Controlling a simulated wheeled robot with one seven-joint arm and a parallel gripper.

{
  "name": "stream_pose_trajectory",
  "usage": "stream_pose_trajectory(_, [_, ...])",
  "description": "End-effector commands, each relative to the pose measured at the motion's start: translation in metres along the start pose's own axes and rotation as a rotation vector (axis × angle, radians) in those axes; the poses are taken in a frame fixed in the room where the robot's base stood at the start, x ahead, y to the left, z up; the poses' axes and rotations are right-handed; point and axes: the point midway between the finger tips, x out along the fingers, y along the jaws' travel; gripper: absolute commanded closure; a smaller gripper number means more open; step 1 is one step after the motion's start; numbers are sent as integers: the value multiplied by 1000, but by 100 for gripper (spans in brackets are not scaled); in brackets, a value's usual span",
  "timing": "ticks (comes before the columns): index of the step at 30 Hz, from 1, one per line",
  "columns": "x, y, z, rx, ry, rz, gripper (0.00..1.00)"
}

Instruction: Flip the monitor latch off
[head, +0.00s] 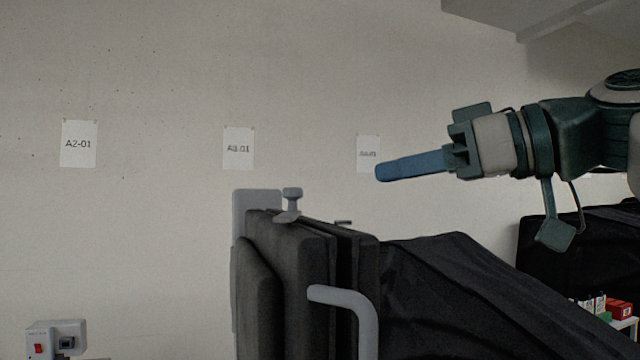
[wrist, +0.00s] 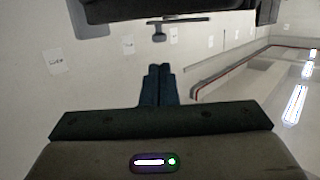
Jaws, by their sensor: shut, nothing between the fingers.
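The monitor latch (head: 292,200) is a small grey knob on a stem at the top edge of the dark padded panels, in front of a grey plate (head: 256,198). In the wrist view the latch (wrist: 159,36) shows as a small grey T-shape ahead of the fingertips. My gripper (head: 380,172) is up and to the right of the latch in the head view, its blue fingers pointing left. The fingers are together and empty in the wrist view (wrist: 159,68), apart from the latch. Which position the latch is in, I cannot tell.
A curved grey handle (head: 352,302) sticks out below the latch. A black cover (head: 450,275) drapes to the right. Paper labels (head: 78,144) hang on the wall, and a grey box with a red switch (head: 55,340) is at lower left. Space around my gripper is clear.

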Motion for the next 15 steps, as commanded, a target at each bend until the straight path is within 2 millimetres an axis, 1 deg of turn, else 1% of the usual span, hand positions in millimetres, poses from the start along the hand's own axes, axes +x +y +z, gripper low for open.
stream_pose_trajectory(1, [11, 0, 0, 2, -2, -2, 100])
stream_pose_trajectory(3, [27, 0, -1, 3, -1, -2, 100])
stream_pose_trajectory(9, [67, -1, -2, 2, -3, -4, 100])
stream_pose_trajectory(12, [82, -1, -2, 3, -2, -4, 100])
stream_pose_trajectory(15, [92, -1, -2, 1, -1, -4, 100])
